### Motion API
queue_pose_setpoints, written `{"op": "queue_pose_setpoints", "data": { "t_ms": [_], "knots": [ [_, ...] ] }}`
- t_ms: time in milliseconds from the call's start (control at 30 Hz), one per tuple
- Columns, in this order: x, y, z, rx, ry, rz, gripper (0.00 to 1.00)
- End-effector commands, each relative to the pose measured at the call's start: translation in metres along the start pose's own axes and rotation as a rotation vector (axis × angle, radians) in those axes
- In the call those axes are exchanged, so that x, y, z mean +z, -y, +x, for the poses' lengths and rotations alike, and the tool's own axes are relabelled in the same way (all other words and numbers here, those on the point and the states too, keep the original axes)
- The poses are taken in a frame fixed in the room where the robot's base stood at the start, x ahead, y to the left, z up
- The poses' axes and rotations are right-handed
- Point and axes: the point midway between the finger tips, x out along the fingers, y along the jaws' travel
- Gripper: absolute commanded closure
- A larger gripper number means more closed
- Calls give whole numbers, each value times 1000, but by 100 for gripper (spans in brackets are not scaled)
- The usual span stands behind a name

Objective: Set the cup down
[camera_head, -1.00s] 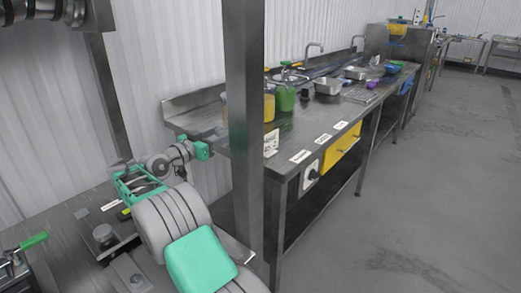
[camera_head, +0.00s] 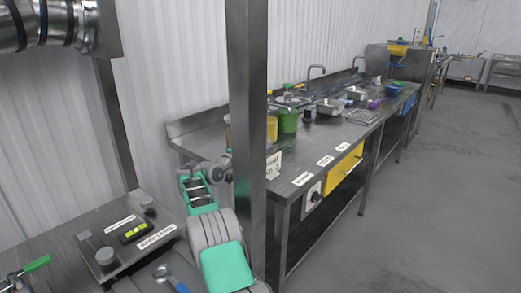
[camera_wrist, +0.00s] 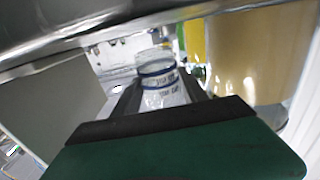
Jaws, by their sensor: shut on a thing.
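The cup (camera_wrist: 158,88), clear with blue bands and dark print, shows in the wrist view between the two dark fingers of my gripper (camera_wrist: 160,100). The gripper is shut on it. The cup looks tilted in this slanted view, and I cannot tell whether its base touches anything. In the head view my arm reaches toward the near left end of the long steel table (camera_head: 310,145). The steel post there hides my gripper and the cup.
The steel post (camera_head: 247,90) stands close to my arm. A tan container (camera_wrist: 250,55) is just right of the cup. On the table are a green container (camera_head: 288,121), a white sign (camera_head: 273,165) and steel trays (camera_head: 329,107).

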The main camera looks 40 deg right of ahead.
Motion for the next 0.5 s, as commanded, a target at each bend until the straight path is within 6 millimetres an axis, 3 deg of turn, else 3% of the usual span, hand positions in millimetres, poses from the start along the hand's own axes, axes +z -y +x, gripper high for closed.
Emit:
{"op": "queue_pose_setpoints", "data": {
  "t_ms": [500],
  "knots": [
    [14,0,-1,0,-3,4,95]
  ]
}}
